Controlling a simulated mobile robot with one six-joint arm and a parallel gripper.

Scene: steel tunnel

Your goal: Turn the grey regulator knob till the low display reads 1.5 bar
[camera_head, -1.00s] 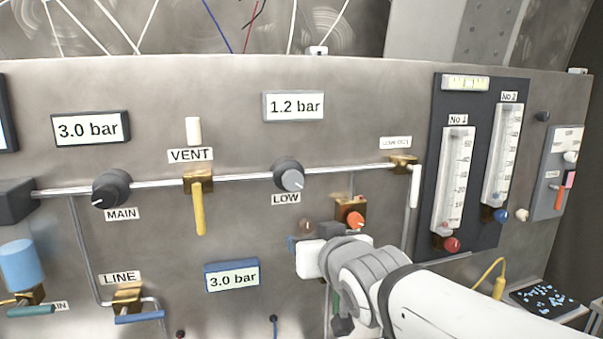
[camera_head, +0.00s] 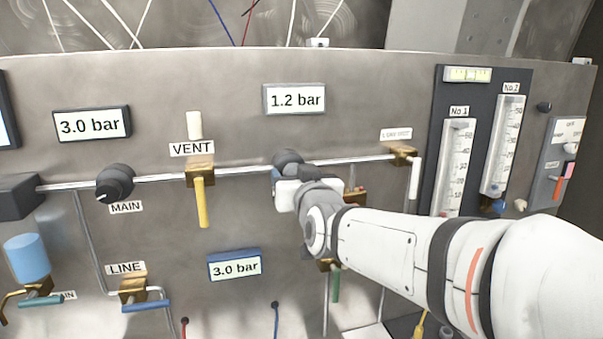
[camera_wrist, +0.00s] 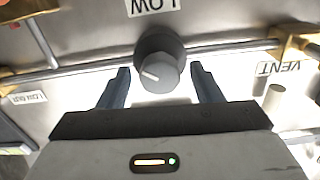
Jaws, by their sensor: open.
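The grey LOW regulator knob (camera_head: 288,159) sits on the panel's pipe, partly hidden behind my gripper in the head view. In the wrist view the knob (camera_wrist: 158,62) has a white pointer line and lies between and just beyond my open fingers. My gripper (camera_wrist: 159,85) is open, with a finger on each side of the knob and visible gaps, so it does not appear to grip it. The low display (camera_head: 295,99) above the knob reads 1.2 bar.
The yellow VENT lever (camera_head: 201,202) hangs left of the knob. The white-handled low-outlet valve (camera_head: 414,178) is to the right. The MAIN knob (camera_head: 115,183) is further left. Below are a 3.0 bar display (camera_head: 235,265) and a green-handled valve (camera_head: 336,286).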

